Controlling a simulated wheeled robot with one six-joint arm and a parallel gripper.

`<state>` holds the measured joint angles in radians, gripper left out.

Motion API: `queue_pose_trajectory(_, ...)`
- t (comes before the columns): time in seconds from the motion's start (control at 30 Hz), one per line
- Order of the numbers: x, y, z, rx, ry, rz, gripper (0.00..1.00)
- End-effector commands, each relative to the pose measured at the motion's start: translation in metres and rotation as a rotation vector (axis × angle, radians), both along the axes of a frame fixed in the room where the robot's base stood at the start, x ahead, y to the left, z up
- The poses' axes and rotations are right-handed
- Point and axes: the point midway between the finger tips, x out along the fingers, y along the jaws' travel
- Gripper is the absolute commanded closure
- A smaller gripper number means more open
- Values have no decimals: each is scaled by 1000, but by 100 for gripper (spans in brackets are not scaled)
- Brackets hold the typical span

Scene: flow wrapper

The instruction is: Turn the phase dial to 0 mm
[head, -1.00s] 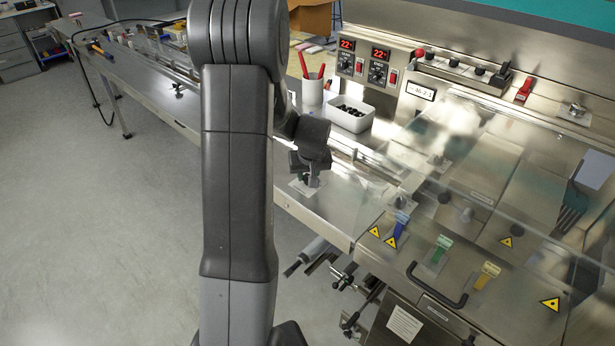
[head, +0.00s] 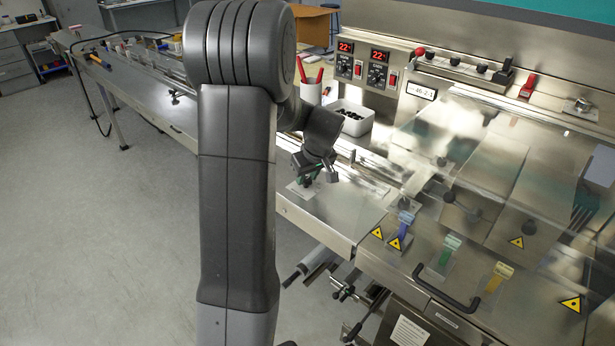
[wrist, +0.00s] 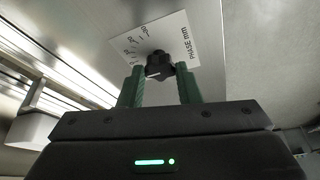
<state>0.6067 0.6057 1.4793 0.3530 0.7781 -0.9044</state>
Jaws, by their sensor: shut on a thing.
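The phase dial is a small black knob (wrist: 158,63) on a white scale plate (wrist: 152,42) marked "PHASE mm", seen in the wrist view. A white pointer mark shows on the knob, but I cannot read its value. My gripper (wrist: 160,76) has its green fingers on either side of the knob and is shut on it. In the head view my gripper (head: 308,174) is low over the steel table at the white plate (head: 301,190). The knob is mostly hidden there by the gripper.
A clear guard (head: 450,190) with a black handle (head: 447,291) covers the machine on the right. A white bin (head: 350,121) of black parts and a cup (head: 311,92) with red-handled tools stand behind my gripper. The long steel bench (head: 140,95) runs to the back left.

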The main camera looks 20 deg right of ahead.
Motion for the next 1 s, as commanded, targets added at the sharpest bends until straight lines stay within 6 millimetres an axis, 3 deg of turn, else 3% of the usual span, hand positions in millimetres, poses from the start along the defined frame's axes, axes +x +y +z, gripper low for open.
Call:
queue_pose_trajectory(0.17,0,0,1,-1,-1,0,92)
queue_pose_trajectory(0.2,0,0,1,-2,-1,-1,64)
queue_pose_trajectory(0.3,0,0,1,-1,-1,0,48)
queue_pose_trajectory(0.67,-2,0,5,-1,-1,0,48)
queue_pose_trajectory(0.83,-11,-1,29,-3,-3,-1,48)
queue_pose_trajectory(1.0,-27,-3,66,-4,-5,-3,48)
